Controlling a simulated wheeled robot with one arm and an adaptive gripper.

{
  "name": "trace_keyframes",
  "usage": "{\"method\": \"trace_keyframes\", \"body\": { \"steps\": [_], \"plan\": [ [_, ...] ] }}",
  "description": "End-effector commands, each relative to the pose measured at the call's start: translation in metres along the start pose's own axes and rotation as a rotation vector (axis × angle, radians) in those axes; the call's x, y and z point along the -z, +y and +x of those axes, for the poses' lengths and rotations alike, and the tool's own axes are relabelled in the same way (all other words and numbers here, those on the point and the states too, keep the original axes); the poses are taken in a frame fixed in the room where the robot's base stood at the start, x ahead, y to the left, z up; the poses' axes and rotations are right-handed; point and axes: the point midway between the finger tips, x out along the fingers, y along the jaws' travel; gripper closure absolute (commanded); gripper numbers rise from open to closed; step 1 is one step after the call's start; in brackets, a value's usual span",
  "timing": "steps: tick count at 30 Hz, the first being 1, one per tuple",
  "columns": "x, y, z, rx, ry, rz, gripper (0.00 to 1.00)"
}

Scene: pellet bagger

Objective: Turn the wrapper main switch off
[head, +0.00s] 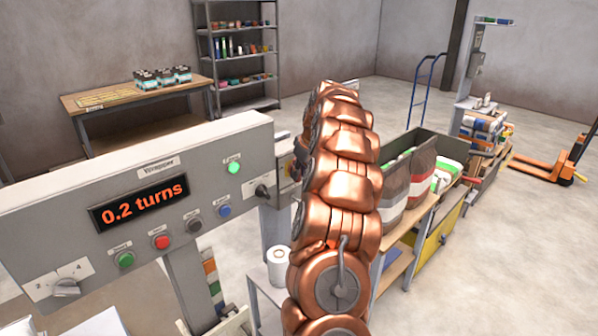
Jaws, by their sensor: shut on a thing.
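The wrapper control panel (130,195) stands at the left in the head view, with a "Wrapper" label and a display reading "0.2 turns". At its right end is a black rotary switch (262,191) on a pale plate. Just right of it, a small box (285,168) with yellow and red on it sits close to my arm and is partly covered; I cannot tell its handle position. My copper arm rises through the middle of the picture. My gripper cannot be made out behind the arm links, so what it touches is hidden.
The panel also carries a 2–4 selector (66,287), several coloured buttons and a lit green lamp (234,168). A white roll (278,268) stands on a small table. Open floor lies at the far right.

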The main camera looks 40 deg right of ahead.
Motion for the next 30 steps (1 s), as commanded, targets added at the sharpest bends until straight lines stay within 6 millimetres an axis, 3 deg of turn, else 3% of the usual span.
{"method": "trace_keyframes", "body": {
  "steps": [11,30],
  "plan": [
    [0.001,-0.002,0.0028,-0.08,0.008,-0.036,1.0],
    [0.0038,-0.0024,0.0004,-0.412,0.014,-0.172,1.0]
  ]
}}
